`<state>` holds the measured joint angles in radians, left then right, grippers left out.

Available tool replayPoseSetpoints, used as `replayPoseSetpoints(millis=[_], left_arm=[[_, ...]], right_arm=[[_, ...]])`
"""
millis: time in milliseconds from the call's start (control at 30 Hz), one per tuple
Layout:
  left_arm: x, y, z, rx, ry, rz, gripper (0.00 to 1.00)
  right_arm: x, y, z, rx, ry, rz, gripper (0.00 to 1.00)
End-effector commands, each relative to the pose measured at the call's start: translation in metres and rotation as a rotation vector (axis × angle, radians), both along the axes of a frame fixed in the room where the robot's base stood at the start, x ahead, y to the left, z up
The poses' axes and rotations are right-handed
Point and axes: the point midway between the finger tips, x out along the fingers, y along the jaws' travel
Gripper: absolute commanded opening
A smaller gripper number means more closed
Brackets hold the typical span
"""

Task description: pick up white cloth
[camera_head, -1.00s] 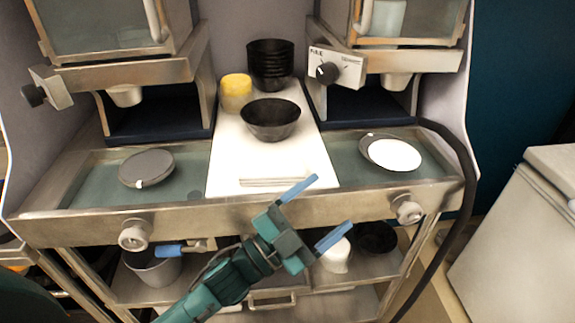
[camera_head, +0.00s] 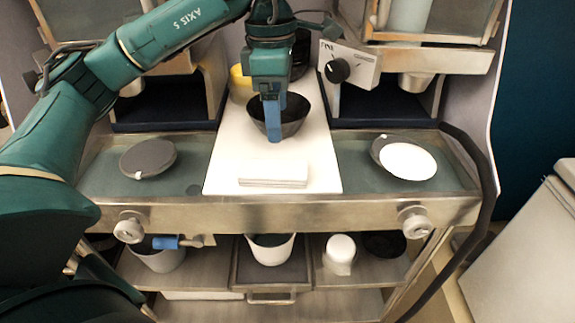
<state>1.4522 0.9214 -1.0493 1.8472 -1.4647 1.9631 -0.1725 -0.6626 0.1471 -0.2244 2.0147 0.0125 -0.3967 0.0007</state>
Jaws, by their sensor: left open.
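The white cloth (camera_head: 273,173) lies folded flat at the front of the white board (camera_head: 225,150) in the middle of the counter. My left gripper (camera_head: 274,128) points down above the board, behind the cloth and in front of the black bowl (camera_head: 293,117), partly covering the bowl. It is open, seen edge-on, with one blue finger showing clearly. It does not hold the cloth. My right gripper is not in view.
A yellow container (camera_head: 239,85) and stacked black bowls (camera_head: 300,55) stand behind, partly hidden. A grey disc (camera_head: 147,158) lies left and a white disc (camera_head: 408,160) right. Dispensers flank the board. Shelves below hold a white container (camera_head: 270,250) and other vessels.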

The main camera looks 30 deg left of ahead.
Motion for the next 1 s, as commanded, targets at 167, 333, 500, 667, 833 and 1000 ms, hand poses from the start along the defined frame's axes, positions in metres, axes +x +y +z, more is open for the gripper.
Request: replayPoseSetpoints(millis=[167,333,500,667,833,1000], left_arm=[[0.001,0.017,0.002,0.068,-0.018,0.025,0.8],[0.0,0.016,-0.029,0.064,-0.013,0.023,0.8],[0.001,0.016,-0.055,0.063,-0.016,0.023,0.8],[0.001,0.016,-0.067,0.063,-0.019,0.023,0.8],[0.001,0.017,-0.079,0.064,-0.016,0.024,0.8],[0.002,0.017,-0.106,0.063,-0.015,0.023,0.8]], right_arm=[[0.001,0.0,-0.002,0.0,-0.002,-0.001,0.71],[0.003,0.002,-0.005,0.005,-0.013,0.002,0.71],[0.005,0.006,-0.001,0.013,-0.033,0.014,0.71],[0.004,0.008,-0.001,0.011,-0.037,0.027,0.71],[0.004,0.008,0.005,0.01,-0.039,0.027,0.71],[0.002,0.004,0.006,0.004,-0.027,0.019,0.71]])
